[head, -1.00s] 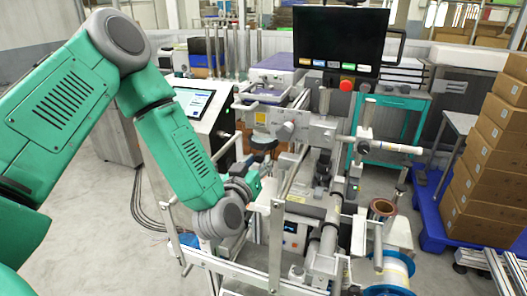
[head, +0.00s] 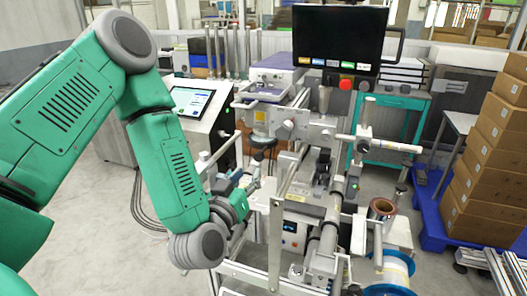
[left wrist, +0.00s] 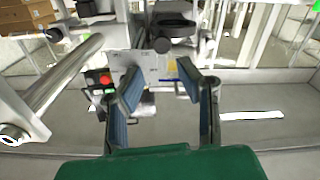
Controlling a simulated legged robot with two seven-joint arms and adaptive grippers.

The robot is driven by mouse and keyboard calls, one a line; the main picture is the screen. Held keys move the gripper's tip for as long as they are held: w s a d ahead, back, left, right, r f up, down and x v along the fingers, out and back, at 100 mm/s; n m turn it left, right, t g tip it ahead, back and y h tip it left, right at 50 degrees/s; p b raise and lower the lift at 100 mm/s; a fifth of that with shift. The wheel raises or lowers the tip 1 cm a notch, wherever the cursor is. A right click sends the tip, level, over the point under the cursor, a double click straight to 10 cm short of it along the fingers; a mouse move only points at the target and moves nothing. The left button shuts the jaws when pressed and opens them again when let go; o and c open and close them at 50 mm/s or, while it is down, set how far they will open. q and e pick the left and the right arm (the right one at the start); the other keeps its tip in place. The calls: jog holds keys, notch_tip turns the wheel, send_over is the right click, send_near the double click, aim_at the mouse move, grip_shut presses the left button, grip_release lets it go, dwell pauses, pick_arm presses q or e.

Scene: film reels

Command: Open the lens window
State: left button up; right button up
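My left gripper (head: 229,183) is beside the left side of the film machine (head: 305,130), partly hidden by my wrist and the frame bars. In the left wrist view its two blue-padded fingers (left wrist: 157,86) are apart with nothing held between them. Ahead of the fingers are a pale metal plate (left wrist: 140,66) and a dark rounded part (left wrist: 174,24) on the machine. I cannot tell which part is the lens window, or whether it is open. My right gripper is not in view.
Upright metal frame bars (head: 276,235) stand right of my left wrist. A long metal roller (left wrist: 68,72) lies left of the fingers. A touchscreen console (head: 193,101) stands behind my arm. Film reels (head: 382,208) and stacked cartons (head: 490,170) are on the right.

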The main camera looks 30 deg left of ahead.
aim_at(257, 158)
pick_arm(q)
jog(key=v, duration=0.3)
jog(key=shift+s+d, duration=0.1)
jog(key=shift+s, duration=0.15)
dwell(0.4)
jog(key=shift+o, duration=1.4)
jog(key=p+x, duration=0.3)
jog(key=x, duration=0.8)
jog(key=shift+a, duration=0.2)
jog(key=shift+w+a, duration=0.25)
jog(key=shift+w, duration=0.4)
